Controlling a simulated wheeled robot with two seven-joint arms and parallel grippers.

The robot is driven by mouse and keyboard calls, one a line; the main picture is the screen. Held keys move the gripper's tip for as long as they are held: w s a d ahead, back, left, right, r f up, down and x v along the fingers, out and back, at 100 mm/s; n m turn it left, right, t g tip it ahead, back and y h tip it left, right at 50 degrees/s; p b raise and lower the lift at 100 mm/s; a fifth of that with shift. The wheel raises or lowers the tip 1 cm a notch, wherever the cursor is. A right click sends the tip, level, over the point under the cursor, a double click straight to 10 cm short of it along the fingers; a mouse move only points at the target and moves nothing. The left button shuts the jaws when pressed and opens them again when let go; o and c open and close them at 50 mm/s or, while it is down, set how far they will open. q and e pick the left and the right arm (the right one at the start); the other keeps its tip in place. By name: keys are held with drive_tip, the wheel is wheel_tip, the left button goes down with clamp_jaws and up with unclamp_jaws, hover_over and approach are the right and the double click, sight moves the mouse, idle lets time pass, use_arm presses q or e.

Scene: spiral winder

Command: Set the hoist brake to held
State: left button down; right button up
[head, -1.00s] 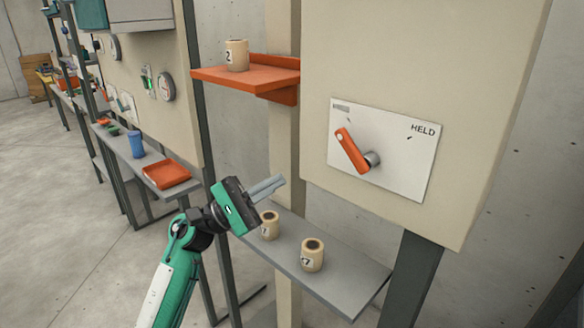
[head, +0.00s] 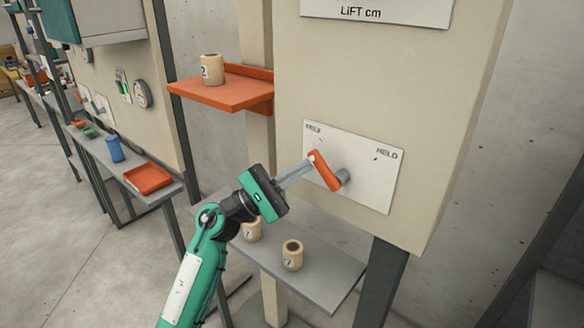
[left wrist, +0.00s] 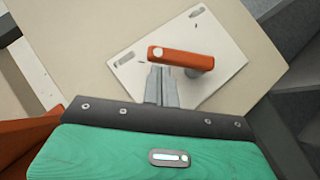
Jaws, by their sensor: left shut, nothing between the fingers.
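The hoist brake is an orange lever (head: 323,171) on a grey hub, mounted on a white plate (head: 368,187) on the beige panel. The plate reads HELD at its upper right, with another, smaller label at its upper left. The lever slants up and left from its hub, toward the upper-left label. My left gripper (head: 306,165) is shut and empty, its fingertips at the lever's free upper end. In the left wrist view the fingertips (left wrist: 161,70) sit just below the end of the orange lever (left wrist: 181,58); whether they touch it I cannot tell. My right gripper is out of view.
A grey shelf (head: 318,275) below the panel holds two beige cups, one (head: 292,255) in front and one (head: 252,230) partly behind my left gripper. An orange shelf (head: 215,95) at upper left holds another cup (head: 212,69). A LIFT cm sign (head: 375,12) is above.

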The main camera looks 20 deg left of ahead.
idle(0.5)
use_arm(q)
drive_tip(key=shift+r+m+g+b, duration=0.15)
drive_tip(key=shift+m+g+b, duration=0.3)
drive_tip(key=shift+m+g, duration=0.05)
